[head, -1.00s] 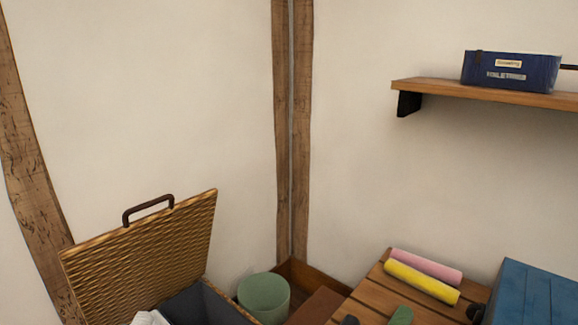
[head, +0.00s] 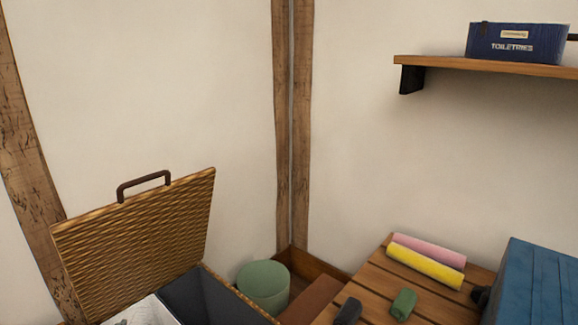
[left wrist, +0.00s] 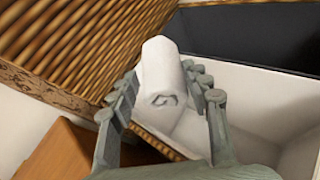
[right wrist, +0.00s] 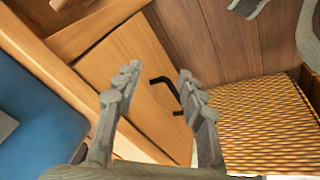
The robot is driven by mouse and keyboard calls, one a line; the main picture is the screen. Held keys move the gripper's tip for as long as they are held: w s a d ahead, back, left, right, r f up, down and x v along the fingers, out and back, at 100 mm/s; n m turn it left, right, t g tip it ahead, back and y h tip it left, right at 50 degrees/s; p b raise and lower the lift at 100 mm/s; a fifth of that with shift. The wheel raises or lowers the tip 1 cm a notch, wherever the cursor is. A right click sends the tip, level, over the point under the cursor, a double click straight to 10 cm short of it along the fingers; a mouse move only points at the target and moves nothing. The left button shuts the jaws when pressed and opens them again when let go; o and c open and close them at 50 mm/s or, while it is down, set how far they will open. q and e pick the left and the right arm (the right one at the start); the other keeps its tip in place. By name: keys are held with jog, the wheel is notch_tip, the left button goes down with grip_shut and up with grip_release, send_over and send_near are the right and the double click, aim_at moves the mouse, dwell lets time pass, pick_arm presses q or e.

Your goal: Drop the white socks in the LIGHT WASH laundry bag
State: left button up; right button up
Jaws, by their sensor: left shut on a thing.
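The white socks (left wrist: 161,68) are a rolled bundle in the left wrist view. My left gripper (left wrist: 160,76) is shut on them, with its fingers on either side of the roll. They are held over the edge of an open wicker hamper, near its white-lined compartment (left wrist: 262,105), which also shows in the head view (head: 150,311). A dark-lined compartment (head: 203,298) lies beside it. No LIGHT WASH label is readable. My right gripper (right wrist: 155,78) is open and empty, near a wooden door front and the wicker side.
The hamper's wicker lid (head: 140,240) stands open towards the wall. A green bin (head: 263,286) is right of the hamper. A slatted bench (head: 375,290) holds yellow (head: 426,267) and pink rolls. A blue chest (head: 540,290) is at far right. A black-handled door (right wrist: 140,90) is near my right gripper.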

pick_arm(q)
jog(key=shift+f, duration=0.1)
pick_arm(e)
jog(key=shift+s+r, duration=0.1)
jog(key=shift+r, duration=0.2)
pick_arm(q)
jog(key=o, duration=1.2)
jog(key=v, duration=1.2)
